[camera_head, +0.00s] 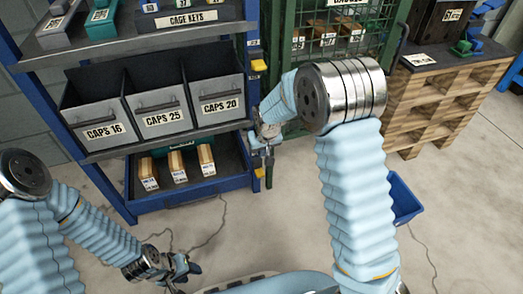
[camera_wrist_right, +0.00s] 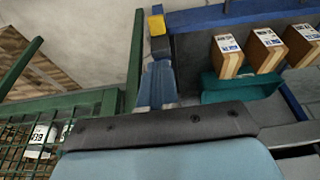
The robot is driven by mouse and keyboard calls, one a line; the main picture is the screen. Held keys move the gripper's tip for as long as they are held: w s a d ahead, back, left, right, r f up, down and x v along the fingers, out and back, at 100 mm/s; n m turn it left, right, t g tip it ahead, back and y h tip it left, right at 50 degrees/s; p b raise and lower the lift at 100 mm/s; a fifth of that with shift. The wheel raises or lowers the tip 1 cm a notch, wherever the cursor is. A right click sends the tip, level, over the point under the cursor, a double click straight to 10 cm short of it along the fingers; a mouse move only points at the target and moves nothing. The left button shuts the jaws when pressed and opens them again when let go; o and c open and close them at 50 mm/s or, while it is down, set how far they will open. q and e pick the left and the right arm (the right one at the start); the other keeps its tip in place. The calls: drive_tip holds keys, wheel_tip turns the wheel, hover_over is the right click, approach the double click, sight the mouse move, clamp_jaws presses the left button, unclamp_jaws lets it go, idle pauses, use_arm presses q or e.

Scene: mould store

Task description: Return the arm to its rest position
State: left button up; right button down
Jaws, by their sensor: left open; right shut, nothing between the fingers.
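My right arm (camera_head: 350,190), in a light blue sleeve with a metal elbow, is raised and reaches forward in the head view. Its gripper (camera_head: 264,168) hangs fingers down by the right front post of the blue rack, shut and empty. In the right wrist view the closed blue-grey fingers (camera_wrist_right: 158,85) show past the dark edge of the gripper body. I cannot tell whether they touch the post. My left gripper (camera_head: 188,268) is low at the bottom left of the head view, open and empty above the floor.
The blue rack (camera_head: 215,185) holds grey bins labelled CAPS and several wooden blocks below. A green mesh cage (camera_head: 283,60) stands beside it. Pallets (camera_head: 450,100) and a blue bin (camera_head: 403,200) are at the right. Floor (camera_head: 240,225) in front is clear.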

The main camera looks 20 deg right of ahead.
drive_tip(key=s+f+g+y+p, duration=0.1)
drive_tip(key=s+f+g+p, duration=0.1)
drive_tip(key=s+f+p, duration=0.6)
use_arm(q)
wheel_tip(320, 180, up, 8)
drive_tip(key=shift+s+d+r+p, duration=0.25)
drive_tip(key=shift+d+p, duration=0.1)
drive_tip(key=shift+d, duration=0.1)
use_arm(e)
drive_tip(key=s+a+m+y, duration=0.1)
drive_tip(key=s+a, duration=0.2)
drive_tip(key=s, duration=0.6)
drive_tip(key=s+a+f+m+y, duration=0.1)
drive_tip(key=s+a+y, duration=0.1)
drive_tip(key=s, duration=0.7)
drive_tip(key=shift+s+a+g, duration=0.2)
drive_tip(key=shift+a+g, duration=0.1)
drive_tip(key=shift+a, duration=0.3)
use_arm(q)
drive_tip(key=shift+w, duration=0.1)
drive_tip(key=shift+c, duration=0.2)
